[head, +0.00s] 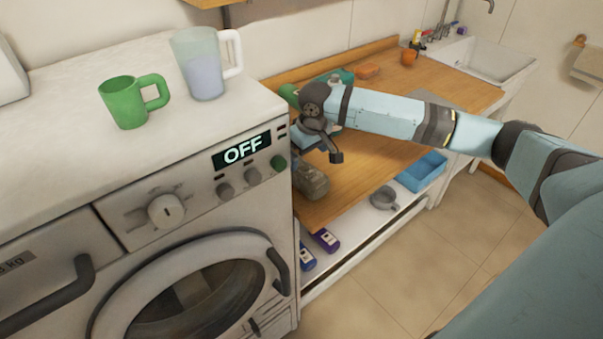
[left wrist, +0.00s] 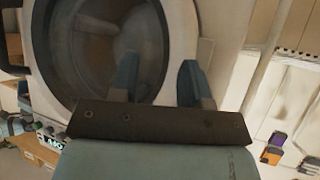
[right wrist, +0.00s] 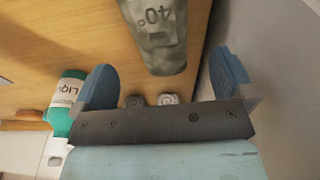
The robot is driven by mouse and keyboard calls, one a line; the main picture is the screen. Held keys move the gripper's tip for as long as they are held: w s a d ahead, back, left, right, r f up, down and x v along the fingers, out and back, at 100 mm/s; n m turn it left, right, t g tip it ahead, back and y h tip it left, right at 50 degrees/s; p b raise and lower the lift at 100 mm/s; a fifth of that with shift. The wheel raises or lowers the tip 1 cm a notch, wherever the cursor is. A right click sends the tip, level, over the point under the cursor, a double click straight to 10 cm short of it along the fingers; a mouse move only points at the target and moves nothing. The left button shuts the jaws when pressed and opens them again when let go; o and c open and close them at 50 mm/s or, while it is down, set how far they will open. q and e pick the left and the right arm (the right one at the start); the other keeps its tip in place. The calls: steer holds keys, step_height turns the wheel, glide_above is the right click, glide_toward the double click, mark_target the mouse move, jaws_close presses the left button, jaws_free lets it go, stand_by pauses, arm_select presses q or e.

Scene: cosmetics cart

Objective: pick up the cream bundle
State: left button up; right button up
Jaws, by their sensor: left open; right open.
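A grey-beige bundle marked "40°" (right wrist: 158,35) lies on the wooden counter in the right wrist view; it looks greyer than cream, and I cannot be sure it is the cream bundle. In the head view it (head: 312,181) sits at the counter's left end, beside the washing machine. My right gripper (right wrist: 165,82) is open and empty, its two blue fingers spread on either side of the bundle's near end, apart from it. It shows above the bundle in the head view (head: 320,147), partly hidden by my wrist. My left gripper (left wrist: 159,80) is open and empty before the washer door.
The washing machine (head: 190,215) reads OFF and carries a green mug (head: 122,103) and a clear jug (head: 203,70). A green-white bottle (right wrist: 66,100) stands on the counter (head: 365,165). The shelf below holds a blue tray (head: 422,172) and a grey cup (head: 383,198).

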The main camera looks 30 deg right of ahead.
mark_target(303, 168)
steer(key=f, duration=0.3)
steer(key=w+f, duration=0.1)
steer(key=f, duration=0.4)
steer(key=shift+w+a+f, duration=0.1)
steer(key=shift+w+f, duration=0.25)
steer(key=c, duration=0.9)
steer(key=shift+c, duration=0.4)
steer(key=shift+r, duration=0.2)
